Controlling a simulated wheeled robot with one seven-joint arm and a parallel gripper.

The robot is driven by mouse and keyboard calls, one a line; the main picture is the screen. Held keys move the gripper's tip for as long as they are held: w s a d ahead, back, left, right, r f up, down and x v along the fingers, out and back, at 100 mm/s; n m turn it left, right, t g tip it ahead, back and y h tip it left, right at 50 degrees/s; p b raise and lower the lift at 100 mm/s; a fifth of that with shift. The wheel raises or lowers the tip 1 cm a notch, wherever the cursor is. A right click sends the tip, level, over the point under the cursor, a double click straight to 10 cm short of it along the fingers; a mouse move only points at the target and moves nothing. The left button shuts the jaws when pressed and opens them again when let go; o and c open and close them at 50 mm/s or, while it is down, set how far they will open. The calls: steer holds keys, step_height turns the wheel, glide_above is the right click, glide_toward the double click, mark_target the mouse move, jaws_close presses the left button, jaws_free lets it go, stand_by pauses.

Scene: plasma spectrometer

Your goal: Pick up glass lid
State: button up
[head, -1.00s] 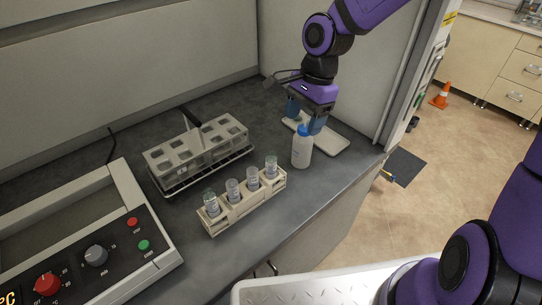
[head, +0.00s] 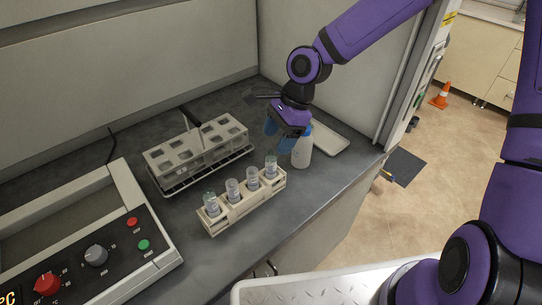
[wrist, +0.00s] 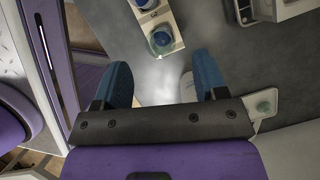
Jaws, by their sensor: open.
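My gripper (head: 279,137) is open, with blue fingers, between the rear tube rack and the white bottle (head: 301,152). In the wrist view my gripper (wrist: 162,68) has nothing between its fingers. I cannot tell which piece is the glass lid.
The rear tube rack (head: 165,168) stands left of my gripper. The pale tray (head: 328,138) lies behind the bottle. A control panel device (head: 120,245) fills the left front. Dark bench top is clear in front of the vial holder.

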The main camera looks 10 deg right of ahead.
mark_target(271, 151)
steer(key=shift+x, duration=2.55)
steer(key=shift+a+r, duration=0.1)
steer(key=c, duration=0.9)
